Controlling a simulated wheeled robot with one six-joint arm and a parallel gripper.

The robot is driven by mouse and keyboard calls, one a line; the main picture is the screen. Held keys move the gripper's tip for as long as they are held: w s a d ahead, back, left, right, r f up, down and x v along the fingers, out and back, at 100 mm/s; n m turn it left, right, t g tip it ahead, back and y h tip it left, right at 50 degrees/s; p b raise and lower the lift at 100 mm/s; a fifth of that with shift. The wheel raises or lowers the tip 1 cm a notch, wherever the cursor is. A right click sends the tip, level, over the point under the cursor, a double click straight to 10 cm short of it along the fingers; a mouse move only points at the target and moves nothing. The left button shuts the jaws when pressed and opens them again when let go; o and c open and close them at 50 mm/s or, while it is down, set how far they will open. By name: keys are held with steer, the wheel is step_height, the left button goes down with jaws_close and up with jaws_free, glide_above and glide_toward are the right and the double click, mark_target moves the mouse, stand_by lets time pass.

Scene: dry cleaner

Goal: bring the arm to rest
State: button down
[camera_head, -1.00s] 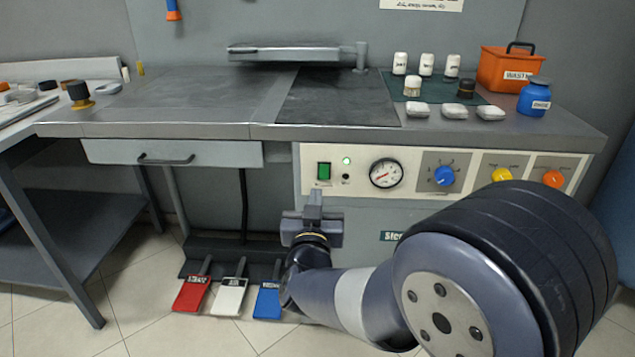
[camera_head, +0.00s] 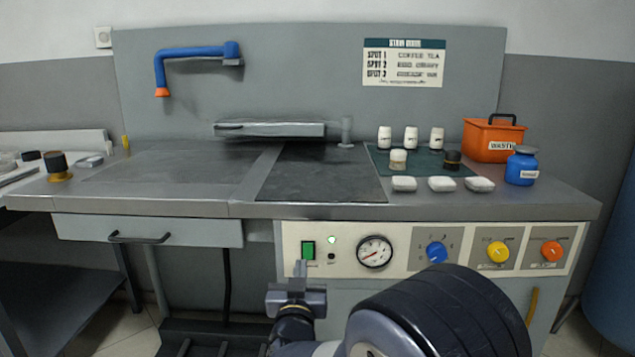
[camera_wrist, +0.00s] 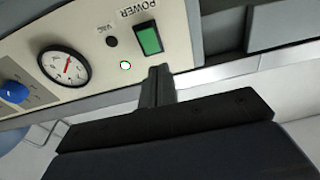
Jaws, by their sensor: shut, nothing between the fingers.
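My gripper (camera_head: 298,270) is low in the head view, in front of the control panel's left end and below the tabletop edge. Its fingers are shut with nothing between them. In the wrist view the shut fingers (camera_wrist: 158,72) point toward the panel, near the green power switch (camera_wrist: 148,38) and a lit indicator. I cannot tell the exact gap to the panel. My arm reaches in from the lower right of the head view.
The steel worktable (camera_head: 150,185) stands ahead with a drawer (camera_head: 150,231) at left. The control panel (camera_head: 400,255) carries a gauge and blue, yellow and orange knobs. White bottles, pads, an orange waste bin (camera_head: 490,140) and a blue jar (camera_head: 522,168) stand at the right.

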steer(key=shift+s+f+p, duration=0.2)
steer(key=shift+s, duration=0.9)
steer(key=shift+s+f+p, duration=0.15)
steer(key=shift+s+p, duration=0.05)
steer(key=shift+s, duration=0.9)
